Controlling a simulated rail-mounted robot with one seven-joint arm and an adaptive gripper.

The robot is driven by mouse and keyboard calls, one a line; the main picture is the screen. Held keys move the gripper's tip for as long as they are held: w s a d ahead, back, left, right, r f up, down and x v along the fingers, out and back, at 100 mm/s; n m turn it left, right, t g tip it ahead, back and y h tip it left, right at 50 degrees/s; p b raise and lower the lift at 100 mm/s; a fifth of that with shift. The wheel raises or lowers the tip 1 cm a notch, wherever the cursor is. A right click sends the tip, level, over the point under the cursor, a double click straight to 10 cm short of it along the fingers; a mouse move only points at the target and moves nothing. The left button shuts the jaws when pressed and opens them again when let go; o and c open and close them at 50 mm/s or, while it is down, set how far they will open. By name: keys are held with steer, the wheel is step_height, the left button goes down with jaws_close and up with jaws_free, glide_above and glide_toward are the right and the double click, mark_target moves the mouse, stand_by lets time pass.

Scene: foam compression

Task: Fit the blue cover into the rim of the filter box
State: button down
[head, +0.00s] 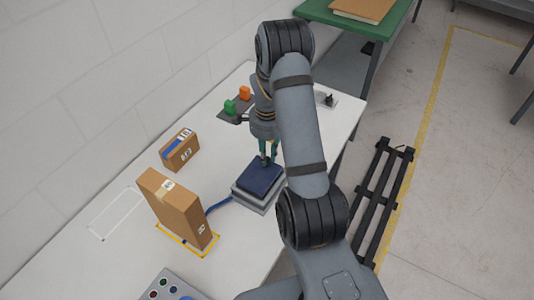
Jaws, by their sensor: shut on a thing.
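The dark blue cover (258,181) lies over the top of the grey filter box (249,202) on the white table. From this angle I cannot tell whether the cover sits inside the rim or rests on it. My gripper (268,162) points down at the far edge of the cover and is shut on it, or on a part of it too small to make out. My arm hides the right side of the box and cover.
A tall carton (175,207) stands left of the box, inside a yellow outline. A smaller carton (180,150) lies behind it. Green (230,106) and orange (244,92) blocks sit at the back. A button panel (168,287) is in front. A blue strap (217,206) runs beside the box.

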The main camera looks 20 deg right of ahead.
steer(key=shift+f+b, duration=1.15)
steer(key=shift+b, duration=0.3)
stand_by(0.8)
steer(key=c, duration=1.6)
jaws_free()
steer(key=shift+o, duration=0.2)
step_height(320, 180, up, 12)
step_height(320, 180, down, 12)
steer(key=shift+f, duration=0.1)
steer(key=shift+r+p, duration=0.4)
